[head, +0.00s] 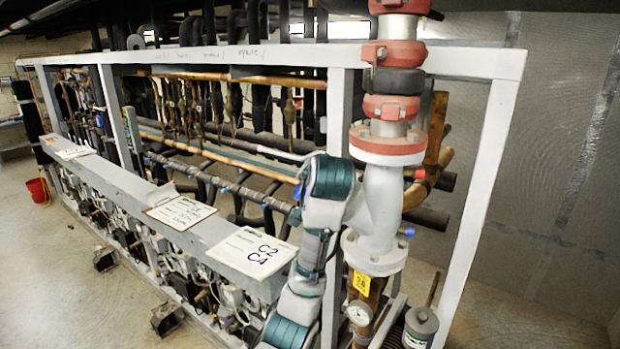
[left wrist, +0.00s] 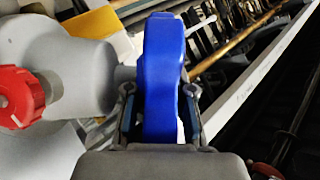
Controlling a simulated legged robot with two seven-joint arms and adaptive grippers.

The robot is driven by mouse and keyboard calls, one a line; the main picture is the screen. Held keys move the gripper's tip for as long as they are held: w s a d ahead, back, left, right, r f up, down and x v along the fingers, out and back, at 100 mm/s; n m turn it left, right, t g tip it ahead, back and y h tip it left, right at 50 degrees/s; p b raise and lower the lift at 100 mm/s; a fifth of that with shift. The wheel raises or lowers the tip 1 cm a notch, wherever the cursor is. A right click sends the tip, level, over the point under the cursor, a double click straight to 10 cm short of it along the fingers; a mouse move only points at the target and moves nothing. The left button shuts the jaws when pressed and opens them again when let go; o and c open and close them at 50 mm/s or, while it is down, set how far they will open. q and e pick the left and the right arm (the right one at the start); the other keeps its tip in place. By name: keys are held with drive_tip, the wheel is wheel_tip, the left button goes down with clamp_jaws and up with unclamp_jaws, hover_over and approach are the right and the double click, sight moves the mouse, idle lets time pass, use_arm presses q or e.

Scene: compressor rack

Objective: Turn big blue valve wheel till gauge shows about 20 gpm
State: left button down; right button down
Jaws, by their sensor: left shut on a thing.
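The big blue valve wheel (left wrist: 160,65) shows edge-on in the left wrist view, beside a grey valve body (left wrist: 75,65). My left gripper (left wrist: 160,105) is shut on the wheel, with one finger on each side of its rim. In the head view my white and teal left arm rises from the bottom beside a thick grey pipe (head: 381,205); its gripper and the big wheel are not clearly visible there. A small round gauge (head: 359,314) sits low near the pipe, its reading too small to tell. My right gripper is not in view.
A red knob (left wrist: 20,97) is left of the wheel in the wrist view. A white frame post (head: 482,200) stands right of the pipe, and red couplings (head: 391,107) sit above. A grey ledge with signs (head: 252,252) runs left. Floor beyond the post is clear.

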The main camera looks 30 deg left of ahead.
use_arm(q)
drive_tip(key=shift+w+r+n+g, duration=0.1)
drive_tip(key=shift+n+g, duration=0.7)
drive_tip(key=shift+g, duration=1.6)
drive_tip(key=c, duration=1.3)
unclamp_jaws()
drive_tip(key=shift+w, duration=0.2)
drive_tip(key=v, duration=1.2)
drive_tip(key=shift+w+d, duration=0.15)
drive_tip(key=shift+w, duration=0.2)
